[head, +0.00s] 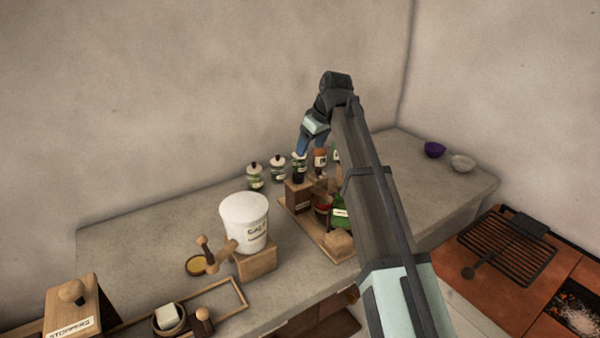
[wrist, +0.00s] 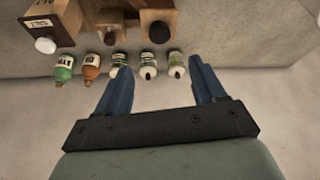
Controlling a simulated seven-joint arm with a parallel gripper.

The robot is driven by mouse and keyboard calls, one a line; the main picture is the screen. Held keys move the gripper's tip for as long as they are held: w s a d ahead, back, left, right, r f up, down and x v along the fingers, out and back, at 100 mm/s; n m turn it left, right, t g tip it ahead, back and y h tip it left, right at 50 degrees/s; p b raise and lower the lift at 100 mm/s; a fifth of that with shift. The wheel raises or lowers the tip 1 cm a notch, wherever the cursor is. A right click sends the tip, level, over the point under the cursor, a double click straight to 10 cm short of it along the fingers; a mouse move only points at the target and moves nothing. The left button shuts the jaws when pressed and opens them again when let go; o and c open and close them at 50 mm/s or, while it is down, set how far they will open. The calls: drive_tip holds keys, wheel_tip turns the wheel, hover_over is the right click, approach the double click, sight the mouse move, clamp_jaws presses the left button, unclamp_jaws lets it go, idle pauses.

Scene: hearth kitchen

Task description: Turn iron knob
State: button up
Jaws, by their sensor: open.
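A small dark round knob (head: 468,272) sits at the front left of a black slatted grate (head: 505,247) on the reddish-brown stove at right. I cannot tell for sure that it is the iron knob. My gripper (head: 301,148) is far from it, above the back of the stone counter, over a row of jars and bottles. In the wrist view my gripper (wrist: 162,72) shows two blue fingers spread apart with nothing between them. The stove and knob do not show in the wrist view.
Several jars (head: 278,169) and bottles stand at the back of the counter (head: 150,245). A white salt tub (head: 244,222) stands in front.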

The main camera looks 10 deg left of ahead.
sight(299, 175)
drive_tip(key=x, duration=1.2)
drive_tip(key=shift+f, duration=0.4)
drive_tip(key=c, duration=1.1)
